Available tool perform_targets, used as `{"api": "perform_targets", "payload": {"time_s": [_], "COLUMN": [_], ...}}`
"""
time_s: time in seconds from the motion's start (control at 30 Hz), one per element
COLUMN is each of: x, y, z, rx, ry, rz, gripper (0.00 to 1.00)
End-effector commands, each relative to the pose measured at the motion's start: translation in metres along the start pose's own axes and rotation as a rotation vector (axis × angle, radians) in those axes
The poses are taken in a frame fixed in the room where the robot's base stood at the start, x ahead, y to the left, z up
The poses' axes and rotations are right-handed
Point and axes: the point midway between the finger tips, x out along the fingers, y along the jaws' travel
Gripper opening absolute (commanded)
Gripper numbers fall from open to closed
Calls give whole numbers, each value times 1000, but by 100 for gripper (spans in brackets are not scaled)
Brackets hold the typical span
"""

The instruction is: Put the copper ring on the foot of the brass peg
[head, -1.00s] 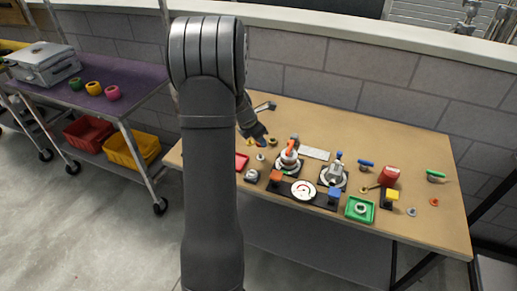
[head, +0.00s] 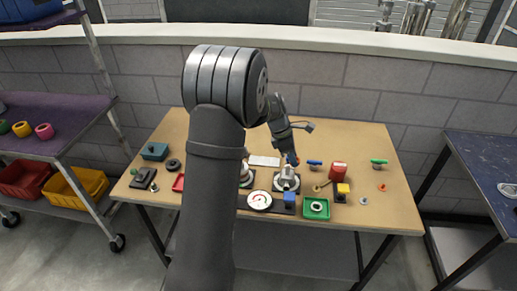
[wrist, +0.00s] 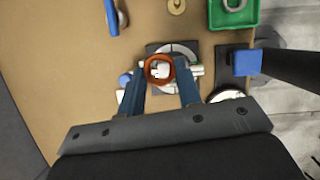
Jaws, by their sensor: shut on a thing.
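In the wrist view, a copper ring (wrist: 149,64) sits between the fingertips of my gripper (wrist: 160,78), which is shut on it. A pale piece shows through the ring's hole. In the head view my gripper (head: 291,160) is over a grey fixture with a round base (head: 285,182), and the ring is too small to make out clearly. The ring appears above the fixture; whether they touch I cannot tell. A small brass-coloured piece (head: 317,188) lies right of the fixture. I cannot clearly identify the brass peg.
A white dial (head: 259,200) lies at the front. My arm hides part of the table's left half.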

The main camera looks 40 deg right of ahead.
Motion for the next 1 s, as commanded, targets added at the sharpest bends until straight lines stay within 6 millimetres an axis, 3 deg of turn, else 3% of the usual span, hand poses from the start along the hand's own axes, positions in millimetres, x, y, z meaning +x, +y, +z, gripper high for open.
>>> {"api": "perform_targets", "payload": {"time_s": [0.03,0.2,0.4,0.67,1.0], "x": [9,29,42,53,82], "y": [-6,-25,-36,-38,-38], "z": [16,54,74,71,59], "rx": [47,171,240,246,245], "ry": [-2,-9,-14,-15,-14], "rz": [-22,-76,-107,-111,-110], "gripper": [9,9,9,9,9]}}
